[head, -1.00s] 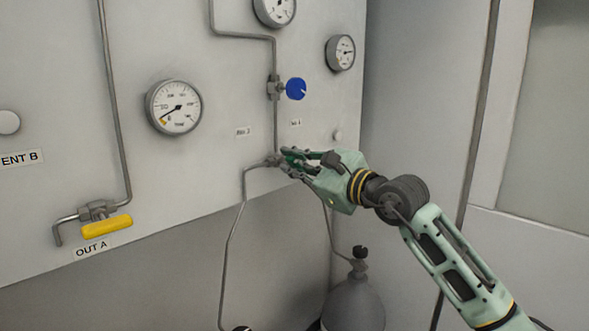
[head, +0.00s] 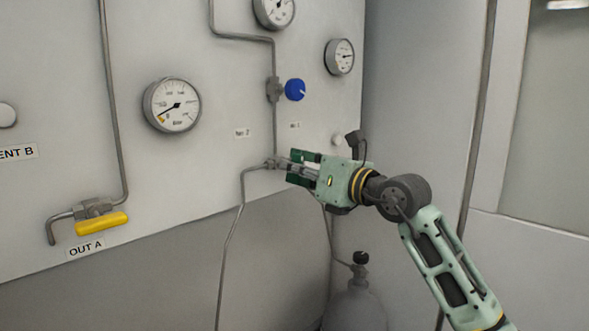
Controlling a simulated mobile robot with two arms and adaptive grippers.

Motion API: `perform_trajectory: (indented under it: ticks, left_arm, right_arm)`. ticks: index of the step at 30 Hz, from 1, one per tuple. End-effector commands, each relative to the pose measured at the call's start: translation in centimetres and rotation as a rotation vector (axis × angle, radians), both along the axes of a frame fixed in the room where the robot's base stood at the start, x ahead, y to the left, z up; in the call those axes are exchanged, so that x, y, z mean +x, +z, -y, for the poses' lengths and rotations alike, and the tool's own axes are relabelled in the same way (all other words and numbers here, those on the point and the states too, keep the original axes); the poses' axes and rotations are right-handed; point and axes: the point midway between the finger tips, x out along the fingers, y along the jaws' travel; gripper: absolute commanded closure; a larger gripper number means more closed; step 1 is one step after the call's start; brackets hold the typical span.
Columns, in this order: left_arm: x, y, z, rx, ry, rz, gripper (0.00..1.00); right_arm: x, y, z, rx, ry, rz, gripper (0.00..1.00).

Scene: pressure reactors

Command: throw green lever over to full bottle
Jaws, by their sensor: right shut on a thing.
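Dark green parts of the green lever (head: 305,156) show at the pipe fitting on the panel's lower right. My right gripper (head: 298,168) reaches in from the right and is shut on the lever. Its fingers cover much of the lever, so its exact angle is hard to tell. A grey gas bottle (head: 356,308) with a black knob stands below, partly out of frame, with a thin pipe leading to it. Its fill cannot be told from here. My left gripper is not in view.
A yellow lever (head: 102,224) sits above the OUT A label (head: 85,248). A blue knob (head: 295,90) is above my right gripper. Gauges (head: 172,105) and thin pipes (head: 232,235) stand out from the panel.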

Motion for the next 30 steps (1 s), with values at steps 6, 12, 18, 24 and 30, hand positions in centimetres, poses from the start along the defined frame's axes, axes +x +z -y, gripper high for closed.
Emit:
perform_trajectory:
  ticks: [6,12,18,24,30]
  left_arm:
    - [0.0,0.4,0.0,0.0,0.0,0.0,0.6]
    - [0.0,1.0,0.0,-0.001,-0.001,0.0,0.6]
    - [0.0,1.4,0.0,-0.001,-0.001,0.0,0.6]
    - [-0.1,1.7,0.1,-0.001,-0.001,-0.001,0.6]
    - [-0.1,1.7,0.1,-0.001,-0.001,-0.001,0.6]
  right_arm:
    - [0.1,0.0,0.0,0.141,0.001,-0.146,1.0]
    - [0.1,0.0,0.0,0.252,0.001,-0.257,1.0]
    - [0.1,-0.1,0.1,0.332,0.0,-0.337,1.0]
    - [0.1,-0.2,0.1,0.377,0.0,-0.382,1.0]
    - [0.1,-0.2,0.1,0.395,0.0,-0.4,1.0]
